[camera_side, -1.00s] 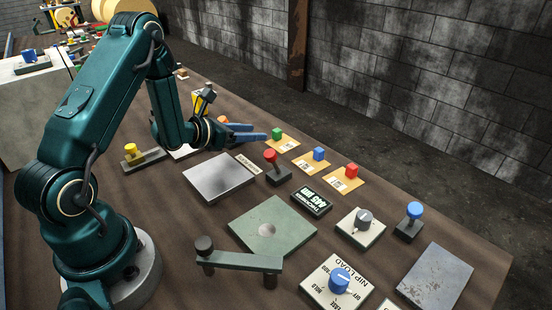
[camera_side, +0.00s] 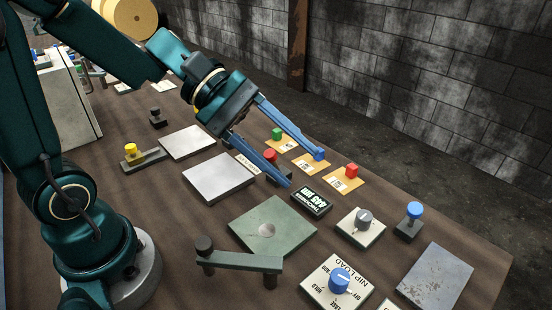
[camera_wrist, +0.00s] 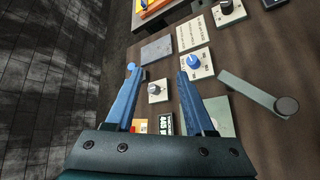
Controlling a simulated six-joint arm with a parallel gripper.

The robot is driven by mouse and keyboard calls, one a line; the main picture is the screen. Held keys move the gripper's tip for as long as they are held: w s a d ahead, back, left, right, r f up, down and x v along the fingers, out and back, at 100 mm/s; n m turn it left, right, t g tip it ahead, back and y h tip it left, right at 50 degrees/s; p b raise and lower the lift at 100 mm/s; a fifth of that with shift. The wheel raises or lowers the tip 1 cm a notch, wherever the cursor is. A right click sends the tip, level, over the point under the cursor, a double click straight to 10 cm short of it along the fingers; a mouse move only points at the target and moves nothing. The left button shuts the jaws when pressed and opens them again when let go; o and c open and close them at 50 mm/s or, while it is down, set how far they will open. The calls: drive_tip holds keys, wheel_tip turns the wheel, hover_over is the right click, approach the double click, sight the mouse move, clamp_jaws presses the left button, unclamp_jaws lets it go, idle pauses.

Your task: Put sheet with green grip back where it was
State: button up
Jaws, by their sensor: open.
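The sheet with the green grip (camera_side: 277,134) lies on the table, the farthest left of three small orange sheets in the side view. My gripper (camera_side: 305,171) is open with its two long blue fingers apart and nothing between them. It hangs above the table, with one fingertip overlapping the blue grip in the side view; I cannot tell whether they touch. In the wrist view, my gripper (camera_wrist: 157,73) is open and empty, and the green grip does not show.
A sheet with a red grip (camera_side: 351,171) lies to the right. A thickness display (camera_side: 311,202), a grey knob (camera_side: 364,216), a blue-topped post (camera_side: 413,210) and a green plate (camera_side: 264,235) stand nearby.

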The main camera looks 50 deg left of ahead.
drive_tip(key=s+a+f+m+g+y, duration=0.2)
drive_tip(key=s+m+y, duration=0.4)
drive_tip(key=s+m, duration=0.2)
drive_tip(key=s+a+m+t+y, duration=0.1)
drive_tip(key=a+m+t+y, duration=0.2)
drive_tip(key=a, duration=0.4)
drive_tip(key=shift+s+m+y, duration=0.25)
drive_tip(key=shift+m+y, duration=0.65)
drive_tip(key=shift+m, duration=0.1)
drive_tip(key=shift+r, duration=0.1)
